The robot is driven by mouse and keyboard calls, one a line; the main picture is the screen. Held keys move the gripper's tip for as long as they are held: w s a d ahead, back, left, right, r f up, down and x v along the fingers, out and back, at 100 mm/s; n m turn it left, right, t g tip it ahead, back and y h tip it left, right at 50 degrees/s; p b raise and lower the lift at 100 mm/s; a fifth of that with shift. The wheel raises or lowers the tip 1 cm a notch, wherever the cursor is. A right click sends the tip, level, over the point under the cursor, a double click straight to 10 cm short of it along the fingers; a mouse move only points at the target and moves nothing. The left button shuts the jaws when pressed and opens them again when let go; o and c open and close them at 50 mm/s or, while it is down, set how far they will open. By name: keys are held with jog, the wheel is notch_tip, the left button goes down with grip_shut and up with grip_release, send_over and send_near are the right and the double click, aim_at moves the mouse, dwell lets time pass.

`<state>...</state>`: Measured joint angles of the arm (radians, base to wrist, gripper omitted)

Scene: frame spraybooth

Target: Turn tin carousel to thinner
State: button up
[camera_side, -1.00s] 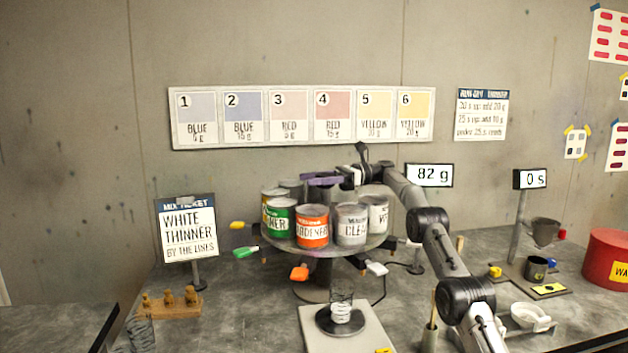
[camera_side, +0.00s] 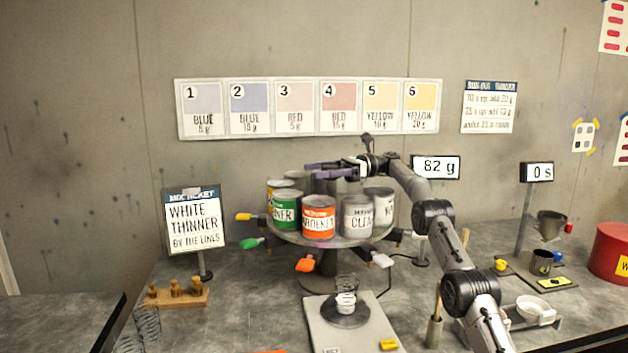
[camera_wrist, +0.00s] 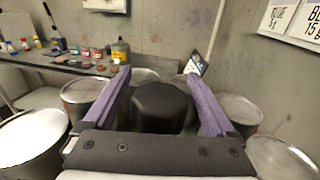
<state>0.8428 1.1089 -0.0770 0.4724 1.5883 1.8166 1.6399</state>
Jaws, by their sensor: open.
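The tin carousel (camera_side: 345,243) stands mid-bench in the side view, with several tins around its round top and coloured tabs below its rim. A green tin (camera_side: 284,212) has a label ending "NER", partly hidden. An orange tin (camera_side: 319,222) is at the front, with a grey "CLEAR" tin (camera_side: 357,220) to its right. My gripper (camera_side: 312,170) is above the carousel's middle. In the wrist view its purple fingers are apart, one on each side of a dark hub (camera_wrist: 162,106); I cannot tell whether they touch it.
A ticket (camera_side: 194,222) reads "WHITE THINNER BY THE LINES". A scale (camera_side: 318,327) with a clear cup (camera_side: 346,300) stands before the carousel; a display (camera_side: 436,167) reads 82 g. Brush holder (camera_side: 434,330) and white dish (camera_side: 536,312) are at the right.

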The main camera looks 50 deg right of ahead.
aim_at(366, 191)
jog(key=shift+m+t+h, duration=0.5)
jog(key=shift+t, duration=0.2)
